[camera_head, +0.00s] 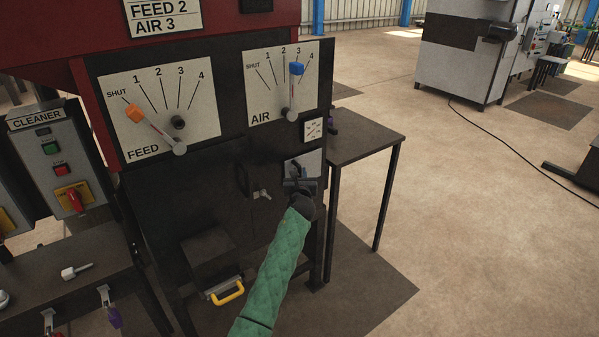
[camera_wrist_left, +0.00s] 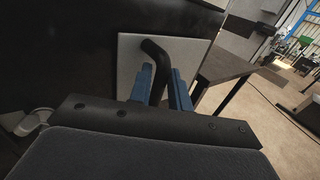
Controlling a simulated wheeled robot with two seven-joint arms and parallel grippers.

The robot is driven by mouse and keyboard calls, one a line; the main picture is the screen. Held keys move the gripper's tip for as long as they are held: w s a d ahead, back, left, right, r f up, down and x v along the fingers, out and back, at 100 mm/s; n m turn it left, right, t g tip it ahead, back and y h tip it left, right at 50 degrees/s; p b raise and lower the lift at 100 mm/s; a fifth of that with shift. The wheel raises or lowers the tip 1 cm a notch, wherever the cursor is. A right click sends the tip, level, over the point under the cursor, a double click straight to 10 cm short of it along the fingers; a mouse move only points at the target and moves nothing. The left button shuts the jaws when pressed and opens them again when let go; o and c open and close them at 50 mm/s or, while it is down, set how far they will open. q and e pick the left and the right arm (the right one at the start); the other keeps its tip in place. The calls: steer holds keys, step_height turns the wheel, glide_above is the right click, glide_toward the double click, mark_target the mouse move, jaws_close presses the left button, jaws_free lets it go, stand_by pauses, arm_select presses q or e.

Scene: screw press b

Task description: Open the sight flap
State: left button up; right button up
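The sight flap (camera_wrist_left: 132,72) is a pale grey square plate with a dark bent handle (camera_wrist_left: 155,50) in the left wrist view. In the head view the flap (camera_head: 308,160) sits low on the right of the dark machine front, below a small gauge, and looks flat against it. My left gripper (camera_head: 297,185) is in front of the flap and hides its lower part. Its blue fingers (camera_wrist_left: 161,78) stand on either side of the handle in the left wrist view. I cannot tell whether they press on it. My right gripper is not in view.
The FEED dial (camera_head: 160,115) and AIR dial (camera_head: 282,80) are above. A dark side table (camera_head: 365,138) stands close on the right of the flap. A yellow handle (camera_head: 228,292) is low on the left of my arm. Open floor lies further right.

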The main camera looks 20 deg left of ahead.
arm_select(q)
steer(key=shift+w+a, duration=0.15)
steer(key=shift+w, duration=0.3)
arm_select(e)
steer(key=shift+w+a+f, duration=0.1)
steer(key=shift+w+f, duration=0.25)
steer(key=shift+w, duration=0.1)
